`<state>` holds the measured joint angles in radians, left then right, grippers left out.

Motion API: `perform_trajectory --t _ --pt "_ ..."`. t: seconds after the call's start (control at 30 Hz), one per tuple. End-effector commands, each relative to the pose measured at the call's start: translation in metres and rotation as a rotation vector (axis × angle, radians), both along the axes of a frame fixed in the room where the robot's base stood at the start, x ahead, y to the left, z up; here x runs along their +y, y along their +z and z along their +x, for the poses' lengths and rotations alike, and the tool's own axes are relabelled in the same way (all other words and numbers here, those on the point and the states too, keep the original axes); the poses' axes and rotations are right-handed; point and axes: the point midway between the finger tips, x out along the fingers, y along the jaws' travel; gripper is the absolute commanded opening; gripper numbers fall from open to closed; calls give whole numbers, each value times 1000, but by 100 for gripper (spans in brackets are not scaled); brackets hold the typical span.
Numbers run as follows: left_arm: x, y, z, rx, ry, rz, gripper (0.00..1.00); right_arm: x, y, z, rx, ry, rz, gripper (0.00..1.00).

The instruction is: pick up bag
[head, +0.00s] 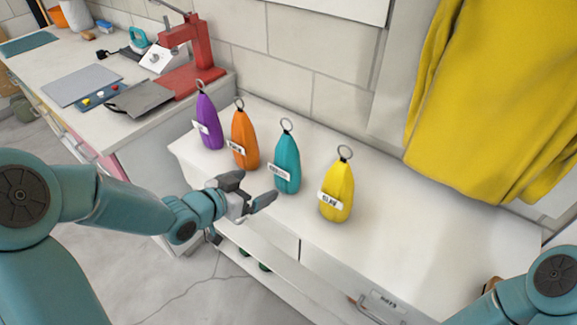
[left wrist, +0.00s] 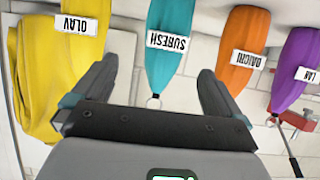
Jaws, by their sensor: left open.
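Four upright bags with rings on top and white name tags stand in a row on a white cabinet top (head: 385,215): purple (head: 208,120), orange (head: 245,140), teal (head: 287,165) and yellow (head: 337,195). My left gripper (head: 252,192) is open and empty at the cabinet's front edge, in front of the orange and teal bags. The left wrist view is upside down. There the teal bag (left wrist: 172,50), tagged SURESH, lies between the open fingers (left wrist: 155,90), beyond them. The orange bag (left wrist: 240,42) reads DAICHI; the yellow one (left wrist: 60,50) reads OLAV. My right gripper is out of view.
Yellow cloth (head: 480,100) hangs on the wall at the right, above the cabinet. A workbench (head: 40,80) at the left holds a red press (head: 190,50) and flat grey plates. A wall stands behind the bags.

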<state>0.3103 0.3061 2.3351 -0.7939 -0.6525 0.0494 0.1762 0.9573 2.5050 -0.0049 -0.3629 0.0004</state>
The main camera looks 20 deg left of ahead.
Motion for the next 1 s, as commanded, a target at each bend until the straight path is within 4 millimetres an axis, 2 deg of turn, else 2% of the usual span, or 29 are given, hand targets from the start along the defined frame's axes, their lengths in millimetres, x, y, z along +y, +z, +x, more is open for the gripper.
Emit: perform_trajectory --t 0.1,0.23,0.6,0.87,1.0 --pt "7 11 -3 -22 20 8 100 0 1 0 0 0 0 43" --pt "5 9 5 -25 25 10 100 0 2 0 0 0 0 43" --pt "-22 -22 76 -24 23 10 100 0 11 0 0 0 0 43" --pt "-29 -31 99 -24 22 10 100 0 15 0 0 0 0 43" --pt "-36 -37 119 -24 22 9 100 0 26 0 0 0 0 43"
